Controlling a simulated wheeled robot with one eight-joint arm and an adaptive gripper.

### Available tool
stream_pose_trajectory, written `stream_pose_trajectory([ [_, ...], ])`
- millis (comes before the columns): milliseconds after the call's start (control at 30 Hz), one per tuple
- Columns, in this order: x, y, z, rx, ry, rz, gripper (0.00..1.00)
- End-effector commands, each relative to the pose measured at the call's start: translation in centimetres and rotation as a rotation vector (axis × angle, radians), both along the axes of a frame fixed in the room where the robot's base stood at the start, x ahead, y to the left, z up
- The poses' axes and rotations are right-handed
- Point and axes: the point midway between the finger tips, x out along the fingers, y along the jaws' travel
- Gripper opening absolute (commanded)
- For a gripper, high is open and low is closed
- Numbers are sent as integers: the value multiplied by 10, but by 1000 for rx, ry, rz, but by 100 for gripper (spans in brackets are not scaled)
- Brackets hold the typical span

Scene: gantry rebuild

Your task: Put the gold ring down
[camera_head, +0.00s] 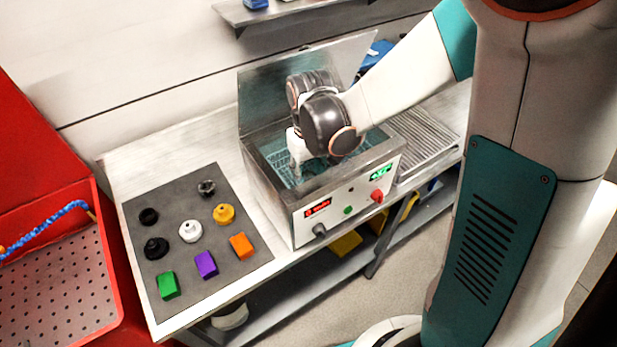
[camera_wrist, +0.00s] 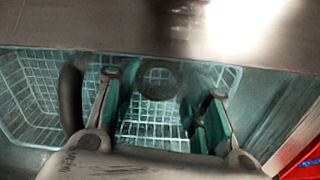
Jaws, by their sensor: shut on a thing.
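My gripper (camera_head: 296,172) reaches down into the open tank of a bench-top cleaner (camera_head: 322,209). In the wrist view, its two fingers (camera_wrist: 165,85) stand apart on either side of a dark, round, ring-like piece (camera_wrist: 157,80), held between them over a wire basket (camera_wrist: 150,130). I see no gold colour on this piece; it looks dark grey in the shade of the tank. The head view hides it behind my wrist and the tank wall. Whether it touches the basket, I cannot tell.
The cleaner's lid (camera_head: 268,93) stands raised behind the tank. On the left, a grey mat (camera_head: 215,271) bears several knob-like pieces, including a yellow one (camera_head: 223,214), and coloured blocks. A ribbed draining surface (camera_head: 424,140) lies right of the cleaner. A red bin (camera_head: 112,255) stands far left.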

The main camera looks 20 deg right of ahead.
Motion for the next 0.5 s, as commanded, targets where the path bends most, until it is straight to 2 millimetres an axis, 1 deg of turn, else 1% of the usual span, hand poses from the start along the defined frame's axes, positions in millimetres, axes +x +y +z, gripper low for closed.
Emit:
stream_pose_trajectory([
  [33, 0, 0, -8, 0, 0, 0, 11],
  [67, 0, 0, -10, 0, 0, 0, 11],
  [300, 0, 0, -10, 0, 0, 0, 11],
  [433, 0, 0, -14, 0, 0, 0, 11],
  [467, 0, 0, -13, 0, 0, 0, 44],
  [500, 0, 0, -13, 0, 0, 0, 48],
])
